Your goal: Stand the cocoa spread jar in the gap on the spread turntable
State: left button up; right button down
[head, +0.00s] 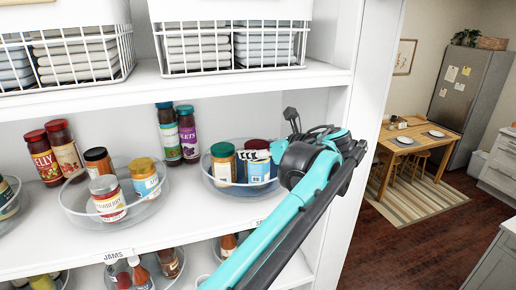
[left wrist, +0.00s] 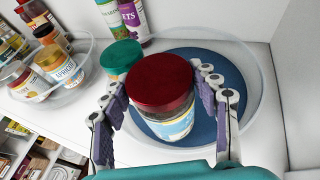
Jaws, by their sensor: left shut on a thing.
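A jar with a dark red lid (left wrist: 162,84) and a blue and white label is between the fingers of my left gripper (left wrist: 163,108); I take it as the cocoa spread jar, though its name cannot be read. It stands upright over the round clear-walled turntable (left wrist: 228,72) with a blue base. Whether its bottom touches the base is hidden. In the head view the jar (head: 258,173) is inside the turntable's rim (head: 208,178), partly covered by my left gripper (head: 258,155). A green-lidded jar (head: 223,165) stands on the turntable, left of it. My right gripper is not in view.
A second turntable (head: 70,205) with several jars stands to the left. Two tall jars (head: 178,135) stand behind. A white upright panel (head: 345,130) closes the shelf at the right. Wire baskets (head: 232,48) of folded cloths sit on the shelf above.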

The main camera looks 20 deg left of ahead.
pick_arm(q)
jog(key=shift+f, duration=0.6)
jog(key=shift+d+f, duration=0.15)
jog(key=shift+f, duration=0.1)
jog(key=shift+f, duration=0.1)
jog(key=o, duration=1.8)
jog(key=shift+s, duration=0.1)
jog(key=b+v, duration=0.1)
jog(key=v, duration=1.1)
jog(key=shift+b, duration=0.4)
